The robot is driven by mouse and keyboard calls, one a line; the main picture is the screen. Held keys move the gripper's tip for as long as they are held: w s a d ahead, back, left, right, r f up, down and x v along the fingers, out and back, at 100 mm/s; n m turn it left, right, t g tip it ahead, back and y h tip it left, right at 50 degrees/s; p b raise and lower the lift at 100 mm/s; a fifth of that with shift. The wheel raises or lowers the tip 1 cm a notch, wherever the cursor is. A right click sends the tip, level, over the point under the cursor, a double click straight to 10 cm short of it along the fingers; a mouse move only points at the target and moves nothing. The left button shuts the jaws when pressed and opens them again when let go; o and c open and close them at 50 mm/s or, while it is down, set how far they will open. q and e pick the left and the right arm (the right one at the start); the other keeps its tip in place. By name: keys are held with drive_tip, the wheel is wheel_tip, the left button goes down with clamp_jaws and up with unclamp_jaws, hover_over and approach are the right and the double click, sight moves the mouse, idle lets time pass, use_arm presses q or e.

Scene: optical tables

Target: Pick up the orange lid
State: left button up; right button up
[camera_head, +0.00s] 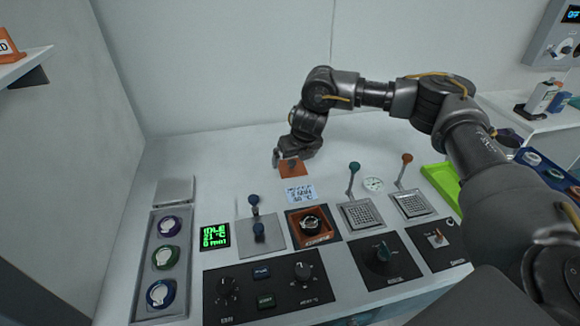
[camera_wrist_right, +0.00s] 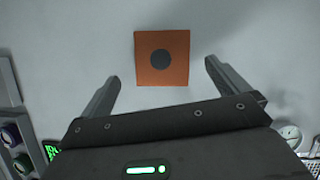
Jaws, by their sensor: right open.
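The orange lid (camera_head: 294,168) is a flat square lying on the white table behind the control panels. In the right wrist view the orange lid (camera_wrist_right: 149,70) shows a dark round knob (camera_wrist_right: 161,60) at its middle. My right gripper (camera_head: 291,160) is over the lid in the head view and hides part of it. In the right wrist view my right gripper (camera_wrist_right: 160,78) is open, with one finger to each side of the lid and nothing between them touching it. My left gripper is not in view.
A green tray (camera_head: 440,182) is at the right. A wall rises behind; white table to the lid's left is clear.

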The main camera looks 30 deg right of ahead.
sight(292, 163)
drive_tip(key=x, duration=0.3)
drive_tip(key=shift+w+f, duration=0.25)
drive_tip(key=shift+f, duration=0.1)
drive_tip(key=c, duration=0.9)
drive_tip(key=shift+c, duration=0.3)
drive_tip(key=shift+r, duration=0.15)
